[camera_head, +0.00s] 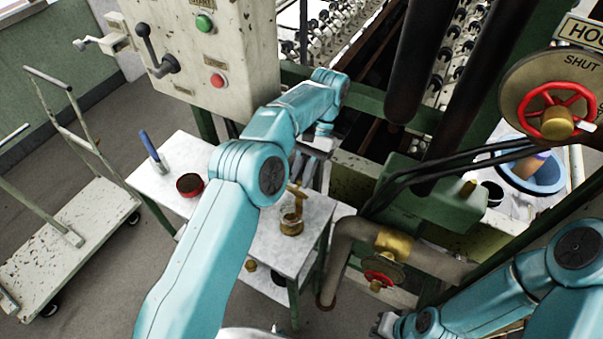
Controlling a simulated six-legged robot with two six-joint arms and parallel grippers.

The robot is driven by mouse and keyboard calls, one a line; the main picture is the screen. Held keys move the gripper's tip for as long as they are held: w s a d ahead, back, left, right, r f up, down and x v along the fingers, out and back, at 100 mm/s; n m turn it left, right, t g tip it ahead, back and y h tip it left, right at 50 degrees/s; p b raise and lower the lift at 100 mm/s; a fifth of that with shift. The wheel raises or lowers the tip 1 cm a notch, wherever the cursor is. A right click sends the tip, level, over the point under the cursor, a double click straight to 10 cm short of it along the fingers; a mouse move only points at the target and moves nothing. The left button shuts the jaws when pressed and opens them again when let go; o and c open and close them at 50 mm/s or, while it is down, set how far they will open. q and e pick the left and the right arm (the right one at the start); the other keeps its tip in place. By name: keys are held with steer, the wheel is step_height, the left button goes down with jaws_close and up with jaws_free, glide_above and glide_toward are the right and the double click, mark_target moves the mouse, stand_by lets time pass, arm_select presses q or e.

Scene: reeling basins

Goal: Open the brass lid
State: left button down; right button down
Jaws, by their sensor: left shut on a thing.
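A small brass pot (291,227) stands on the grey table behind my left forearm. A brass piece, seemingly its lid (296,190), shows above the pot, just under my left gripper (303,177). My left gripper points down and is shut on this brass piece; the fingertips are small and partly hidden by my arm. I cannot tell whether the lid is apart from the pot or joined to it. My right gripper (383,324) shows only in part at the bottom edge, away from the table; its jaws are unclear.
The grey table (262,252) also holds a dark red bowl (190,184) and a blue-handled brush (152,150). A control box (200,50) stands behind. A pipe with a red valve wheel (378,279) stands right of the table. A trolley (70,240) is at left.

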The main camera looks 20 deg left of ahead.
arm_select(q)
steer(key=shift+r, duration=0.1)
stand_by(0.3)
steer(key=c, duration=1.1)
jaws_free()
